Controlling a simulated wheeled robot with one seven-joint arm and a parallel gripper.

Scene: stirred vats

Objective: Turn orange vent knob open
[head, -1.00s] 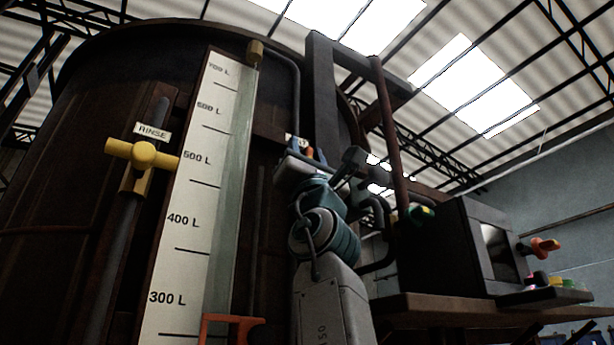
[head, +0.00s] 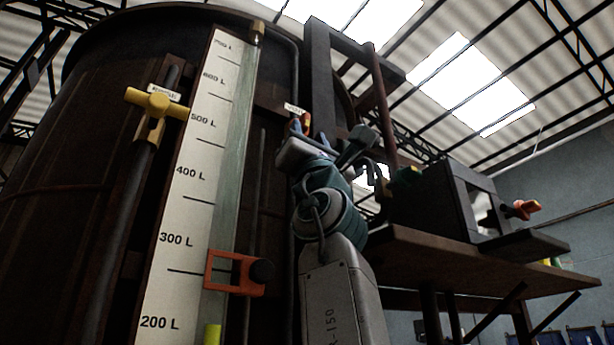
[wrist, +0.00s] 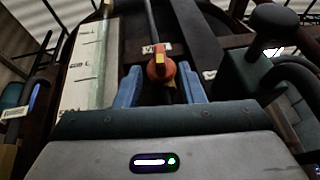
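The orange vent knob (wrist: 161,68) shows in the wrist view just beyond and between my fingertips, below a small white label that seems to read VENT (wrist: 156,48). It has a yellow mark on its face. In the head view the knob (head: 306,122) is a small orange shape at the tank's upper right, partly hidden by my gripper (head: 300,142). My gripper (wrist: 164,76) is open, with one blue finger on each side of the knob. I cannot tell whether either finger touches it.
The dark tank (head: 75,150) fills the left, with a yellow RINSE valve (head: 155,103) and a white litre scale (head: 190,175). An orange bracket (head: 236,273) sits on the scale. A bench (head: 430,255) with a dark box stands right of my arm.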

